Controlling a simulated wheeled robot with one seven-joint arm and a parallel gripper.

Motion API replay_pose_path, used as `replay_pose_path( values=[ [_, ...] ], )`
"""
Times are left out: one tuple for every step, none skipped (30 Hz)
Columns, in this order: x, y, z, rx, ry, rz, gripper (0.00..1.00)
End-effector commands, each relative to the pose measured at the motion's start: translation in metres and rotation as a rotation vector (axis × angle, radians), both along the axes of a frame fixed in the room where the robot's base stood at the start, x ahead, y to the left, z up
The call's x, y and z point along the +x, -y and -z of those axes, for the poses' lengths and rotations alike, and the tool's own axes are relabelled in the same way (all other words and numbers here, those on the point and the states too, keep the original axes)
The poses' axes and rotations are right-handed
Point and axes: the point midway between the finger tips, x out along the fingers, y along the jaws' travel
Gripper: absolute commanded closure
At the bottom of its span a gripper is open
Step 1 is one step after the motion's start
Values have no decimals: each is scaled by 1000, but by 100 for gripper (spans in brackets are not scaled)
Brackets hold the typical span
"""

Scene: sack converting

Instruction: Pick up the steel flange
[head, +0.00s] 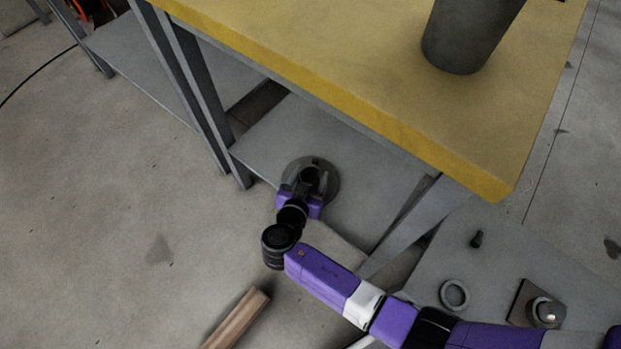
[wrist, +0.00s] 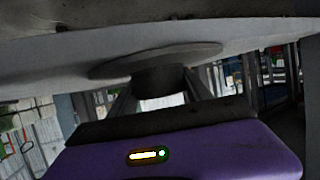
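The steel flange is a grey round disc (head: 330,172) lying on the lower shelf under the yellow-topped bench. My gripper (head: 310,182) is directly over it and covers much of its middle. In the wrist view the flange (wrist: 110,67) shows as a wide flat disc with a short dark hub. My gripper's two fingers (wrist: 160,88) stand apart, one at each side of the hub. Their tips are level with the hub, but I cannot see whether they press on it or leave a small gap.
The yellow bench top (head: 390,100) overhangs the shelf (head: 365,190), with a dark grey bucket (head: 468,35) on it. At lower right, a grey surface holds a ring (head: 454,294), a square plate part (head: 535,306) and a small dark piece (head: 477,239). A wooden beam (head: 238,318) lies on the floor.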

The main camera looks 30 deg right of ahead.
Motion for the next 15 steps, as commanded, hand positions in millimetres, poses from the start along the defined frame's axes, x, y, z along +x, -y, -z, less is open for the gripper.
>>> replay_pose_path(
  values=[
    [0,0,0,0,0,0,55],
    [0,0,0,0,0,0,61],
    [0,0,0,0,0,0,68],
    [0,0,0,0,0,0,74],
    [0,0,0,0,0,0,80],
    [0,0,0,0,0,0,88],
    [0,0,0,0,0,0,94],
    [0,0,0,0,0,0,100],
    [0,0,0,0,0,0,100],
    [0,0,0,0,0,0,100],
    [2,-1,-3,-1,6,-1,100],
    [1,-1,-3,-1,6,-1,100],
    [1,-1,-3,-1,6,-1,100],
    [2,-1,-3,-1,6,-1,100],
    [2,-1,-3,-1,6,-1,100]
  ],
)
